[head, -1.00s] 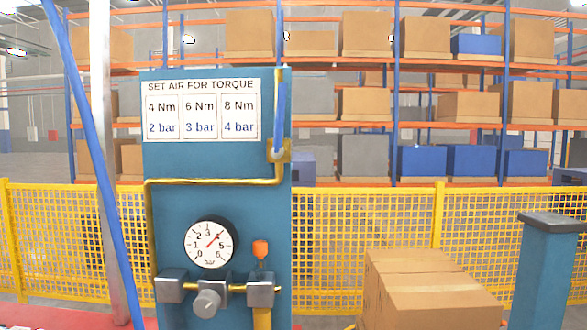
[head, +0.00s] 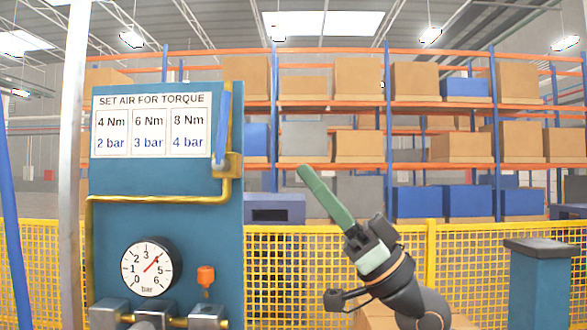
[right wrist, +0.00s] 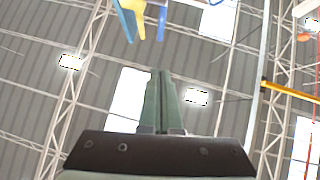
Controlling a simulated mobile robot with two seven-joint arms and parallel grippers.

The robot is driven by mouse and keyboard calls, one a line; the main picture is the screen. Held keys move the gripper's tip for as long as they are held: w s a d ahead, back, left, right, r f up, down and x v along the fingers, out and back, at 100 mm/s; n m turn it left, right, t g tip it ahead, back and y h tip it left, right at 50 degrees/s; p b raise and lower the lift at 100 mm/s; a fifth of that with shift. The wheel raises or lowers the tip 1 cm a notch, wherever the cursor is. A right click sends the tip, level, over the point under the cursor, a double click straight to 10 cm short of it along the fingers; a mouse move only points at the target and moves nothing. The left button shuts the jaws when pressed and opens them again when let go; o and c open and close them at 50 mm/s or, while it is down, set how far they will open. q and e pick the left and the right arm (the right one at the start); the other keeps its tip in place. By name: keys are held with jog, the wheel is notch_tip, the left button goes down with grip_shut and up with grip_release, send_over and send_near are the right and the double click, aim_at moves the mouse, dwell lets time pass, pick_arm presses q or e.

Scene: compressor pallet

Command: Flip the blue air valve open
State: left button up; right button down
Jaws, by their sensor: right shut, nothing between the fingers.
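The blue air valve has a long blue lever (head: 221,125) standing nearly upright, along the yellow pipe on the right edge of the teal panel (head: 165,230). Its brass body (head: 227,166) sits at the lever's lower end. My right gripper (head: 303,171) is to the right of the lever, apart from it, with green fingers shut, empty and pointing up and left. In the right wrist view the closed fingers (right wrist: 161,74) point up toward blue and yellow parts at the top edge; I cannot tell which is the lever. My left gripper is not in view.
The panel carries a torque chart (head: 151,125), a pressure gauge (head: 148,267) reading a little over 4 bar and an orange-capped fitting (head: 206,276). A yellow mesh fence (head: 470,265) and shelves stand behind. A teal post (head: 540,290) is at right.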

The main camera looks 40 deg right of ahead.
aim_at(228, 116)
pick_arm(q)
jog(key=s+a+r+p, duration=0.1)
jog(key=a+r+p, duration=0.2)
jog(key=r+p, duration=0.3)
jog(key=p, duration=0.2)
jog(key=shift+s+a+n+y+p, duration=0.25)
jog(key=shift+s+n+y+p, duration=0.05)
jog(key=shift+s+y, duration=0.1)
pick_arm(e)
jog(key=w+a+f+x, duration=0.1)
jog(key=x, duration=1)
jog(key=shift+w+a+f, duration=0.2)
jog(key=shift+w+a, duration=0.15)
jog(key=shift+w, duration=0.1)
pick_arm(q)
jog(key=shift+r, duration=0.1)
pick_arm(e)
jog(key=shift+w+a+r+n+g+p, duration=0.35)
jog(key=shift+g+p, duration=0.25)
jog(key=shift+p, duration=0.3)
jog(key=shift+f+h, duration=0.1)
jog(key=shift+h, duration=0.2)
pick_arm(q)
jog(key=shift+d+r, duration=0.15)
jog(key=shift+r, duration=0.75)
pick_arm(e)
jog(key=shift+f, duration=0.1)
